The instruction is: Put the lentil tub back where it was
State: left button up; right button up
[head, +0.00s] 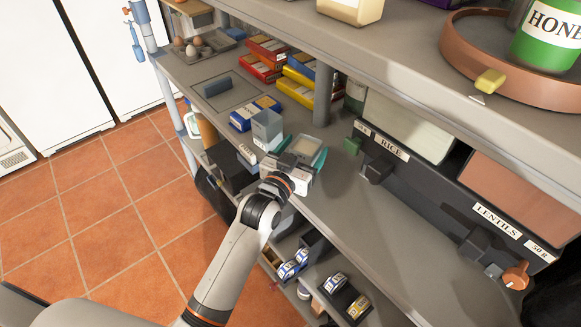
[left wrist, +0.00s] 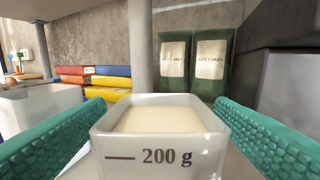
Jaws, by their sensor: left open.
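My left gripper (head: 303,153) is over the middle shelf, open, with its teal finger pads on either side of a translucent tub (left wrist: 158,150). The tub stands upright, is marked "200 g" and holds something pale and cream-coloured. In the head view my gripper mostly hides it. A gap shows between the tub and the right pad; contact on the left is unclear. A second, clear tub (head: 267,128) stands just left of my gripper and also shows in the left wrist view (left wrist: 40,108). The lentil dispenser (head: 497,216), with orange contents, is at the right. No tub bears a readable lentil name.
The rice dispenser (head: 390,147) stands behind my gripper, with pale contents. A shelf post (head: 323,95) rises behind the tubs. Yellow and red packets (head: 266,58) and an egg tray (head: 205,45) are farther left. The shelf front (head: 400,235) below the dispensers is bare.

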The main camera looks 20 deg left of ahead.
pick_arm(q)
jog(key=s+a+b, duration=0.1)
jog(key=s, duration=0.8)
jog(key=shift+a, duration=0.4)
